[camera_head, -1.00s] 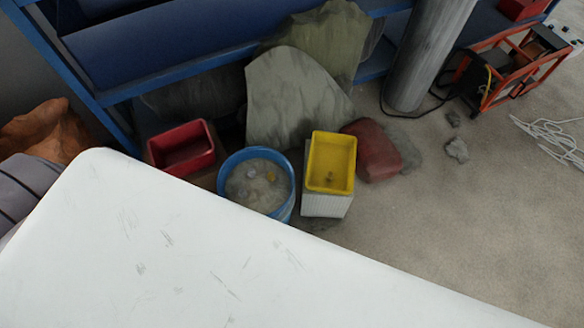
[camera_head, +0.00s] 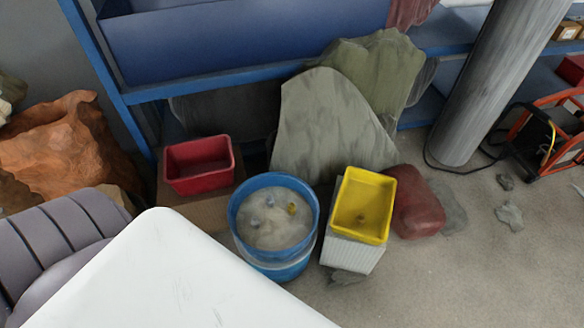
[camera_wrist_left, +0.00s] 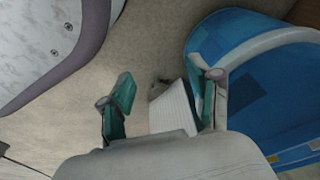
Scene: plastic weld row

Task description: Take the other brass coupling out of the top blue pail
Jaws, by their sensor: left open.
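The top blue pail (camera_head: 275,254) stands upright on the floor in the head view, seemingly nested in another blue pail (camera_head: 280,272). It holds pale grey, sandy-looking contents. A small yellowish, brass-coloured piece (camera_head: 291,209) lies in it toward the right, with small greyish pieces (camera_head: 270,200) nearby. In the left wrist view a blue pail wall (camera_wrist_left: 262,85) fills the right side; the inside is hidden there. My left gripper (camera_wrist_left: 158,78) is open, fingers apart, beside the pail and not around anything. My left gripper is not in the head view. My right gripper is not in view.
A yellow bin (camera_head: 381,236) with a small brownish piece (camera_head: 361,217) in it sits on a white ribbed box (camera_head: 350,256), right of the pail. A red bin (camera_head: 205,182) stands left on a brown box (camera_head: 188,208). Stone slabs (camera_head: 330,125) lean behind.

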